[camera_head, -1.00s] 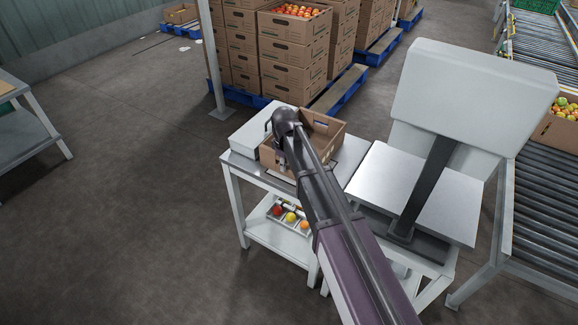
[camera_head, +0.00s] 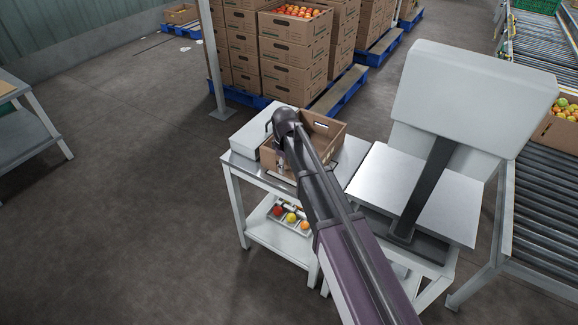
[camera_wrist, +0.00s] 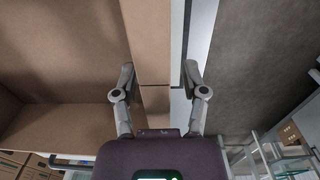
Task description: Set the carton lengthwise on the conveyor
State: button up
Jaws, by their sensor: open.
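The open brown carton (camera_head: 325,129) sits on the small steel-topped table (camera_head: 347,167), partly hidden by my arm in the head view. In the wrist view one carton wall (camera_wrist: 152,45) runs edge-on between the two fingers of my gripper (camera_wrist: 158,74). The fingers are open, with a gap on the right side of the wall; the left finger is very close to it, and I cannot tell whether it touches. The carton's inside (camera_wrist: 60,50) shows on the left and looks empty. The roller conveyor (camera_head: 545,190) is at the right of the head view.
A bench scale with a bare steel plate (camera_head: 415,190) and a large pale panel (camera_head: 470,95) stands between the table and the conveyor. Another carton with fruit (camera_head: 560,130) is on the conveyor. Stacked cartons (camera_head: 290,60) stand behind.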

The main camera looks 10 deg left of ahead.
jog(key=shift+s+r+p, duration=0.15)
jog(key=shift+r+p, duration=5.55)
jog(key=shift+r, duration=0.2)
